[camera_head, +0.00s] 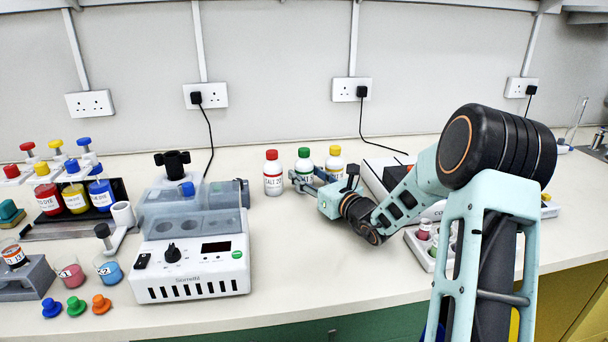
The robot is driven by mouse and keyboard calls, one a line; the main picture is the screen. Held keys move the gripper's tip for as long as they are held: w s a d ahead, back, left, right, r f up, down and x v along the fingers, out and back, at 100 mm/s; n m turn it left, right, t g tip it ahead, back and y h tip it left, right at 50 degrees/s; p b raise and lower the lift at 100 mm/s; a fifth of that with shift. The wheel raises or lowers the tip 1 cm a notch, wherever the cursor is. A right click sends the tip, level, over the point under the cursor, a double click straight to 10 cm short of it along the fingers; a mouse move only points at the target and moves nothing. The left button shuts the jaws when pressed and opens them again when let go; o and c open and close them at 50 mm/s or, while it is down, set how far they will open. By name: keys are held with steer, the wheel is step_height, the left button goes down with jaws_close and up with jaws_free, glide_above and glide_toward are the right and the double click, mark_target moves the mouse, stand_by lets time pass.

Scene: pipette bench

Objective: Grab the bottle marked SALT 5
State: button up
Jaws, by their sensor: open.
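Three white bottles stand in a row at the back middle of the bench. The green-capped bottle (305,163) is in the middle; its label is partly covered and seems to end in "LT 5". The red-capped bottle (272,172) on its left seems to read SALT 20. The yellow-capped bottle (336,160) is on its right, its lower part hidden by my gripper. My gripper (306,181) is open, low over the bench, coming from the right. Its fingers reach to the green-capped bottle and overlap its lower part. I cannot tell whether they touch it.
A grey-white machine (190,272) with a clear lid stands left of the bottles. A dye rack (106,190), small beakers (109,270) and coloured stoppers (76,307) are farther left. A white box (380,165) and a tray (418,247) lie right, partly behind my arm. The front middle bench is clear.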

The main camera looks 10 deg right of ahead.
steer(key=shift+w+a, duration=0.2)
steer(key=shift+w, duration=0.3)
steer(key=c, duration=0.9)
steer(key=shift+r, duration=0.1)
steer(key=shift+c, duration=0.2)
